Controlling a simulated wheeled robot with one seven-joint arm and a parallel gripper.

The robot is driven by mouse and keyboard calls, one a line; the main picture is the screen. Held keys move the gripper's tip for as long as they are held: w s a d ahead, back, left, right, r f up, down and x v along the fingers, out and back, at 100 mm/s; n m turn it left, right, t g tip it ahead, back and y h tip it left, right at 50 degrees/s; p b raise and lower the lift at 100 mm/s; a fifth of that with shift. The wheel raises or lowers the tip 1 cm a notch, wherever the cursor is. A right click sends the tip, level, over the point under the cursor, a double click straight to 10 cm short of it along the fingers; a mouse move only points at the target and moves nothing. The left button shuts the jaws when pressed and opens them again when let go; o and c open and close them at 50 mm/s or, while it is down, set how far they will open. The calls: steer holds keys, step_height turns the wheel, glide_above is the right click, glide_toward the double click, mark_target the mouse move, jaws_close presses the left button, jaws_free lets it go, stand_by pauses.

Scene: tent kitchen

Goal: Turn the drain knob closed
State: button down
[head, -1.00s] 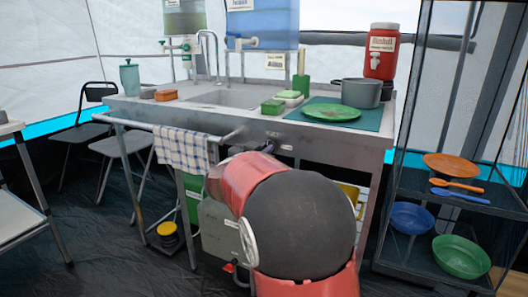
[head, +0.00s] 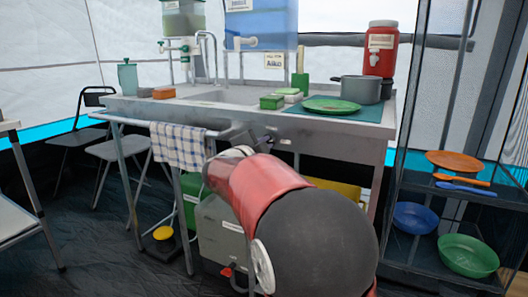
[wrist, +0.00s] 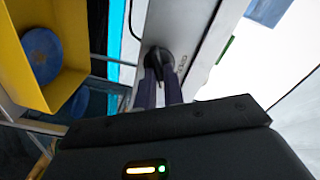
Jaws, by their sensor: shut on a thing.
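The metal sink unit (head: 340,140) has a grey front panel with a basin (head: 215,95) on top. In the wrist view the dark drain knob (wrist: 157,56) stands out from the panel. The two purple fingers of my gripper (wrist: 160,76) are shut on the knob, which they partly hide. Small dark lettering shows on the panel beside it. In the head view my gripper (head: 240,138) is at the panel's front, and the knob cannot be made out there behind my arm.
A checked towel (head: 178,145) hangs on the front rail left of my gripper. A yellow bin (wrist: 35,50) with blue round things shows in the wrist view. A dark shelf rack (head: 440,188) with plates stands at the right. Grey folding chairs are at the left.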

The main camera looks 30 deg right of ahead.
steer(key=m+b, duration=0.1)
steer(key=m, duration=0.1)
steer(key=m+b, duration=0.2)
steer(key=m, duration=0.1)
steer(key=shift+f+m, duration=0.2)
steer(key=shift+m, duration=0.1)
steer(key=shift+b, duration=0.3)
steer(key=c, duration=1.5)
jaws_free()
steer(key=v, duration=0.8)
steer(key=shift+p, duration=0.3)
steer(key=shift+r, duration=0.1)
